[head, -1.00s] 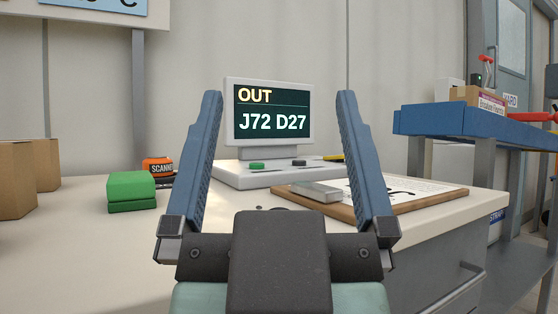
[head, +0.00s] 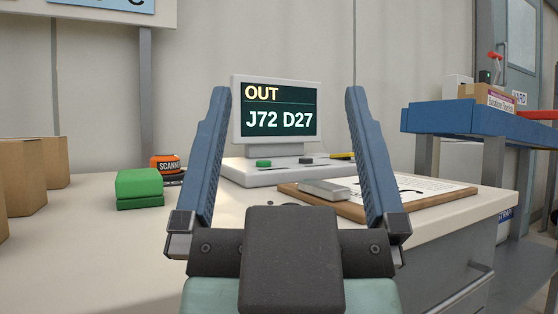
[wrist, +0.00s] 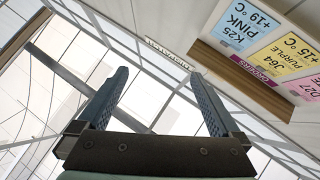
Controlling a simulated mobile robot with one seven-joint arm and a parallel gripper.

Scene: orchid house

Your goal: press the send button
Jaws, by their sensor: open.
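A white console (head: 242,178) stands on the bench, with a screen (head: 277,110) that reads "OUT J72 D27". On its base are a green button (head: 263,162) and a dark button (head: 306,160). No label on the buttons is readable, so I cannot tell from lettering which is send. My gripper (head: 288,92) is open and empty, its two blue fingers pointing up on either side of the screen in the head view. It appears nearer to me than the console and apart from it. The wrist view shows the fingers (wrist: 160,82) against the roof, with no button in sight.
A clipboard (head: 425,202) with a metal clip lies right of the console. A green block (head: 139,188) and an orange scanner (head: 165,163) are on the left, beside brown boxes (head: 24,177). A blue shelf (head: 470,119) stands at the right. Bare bench lies at front left.

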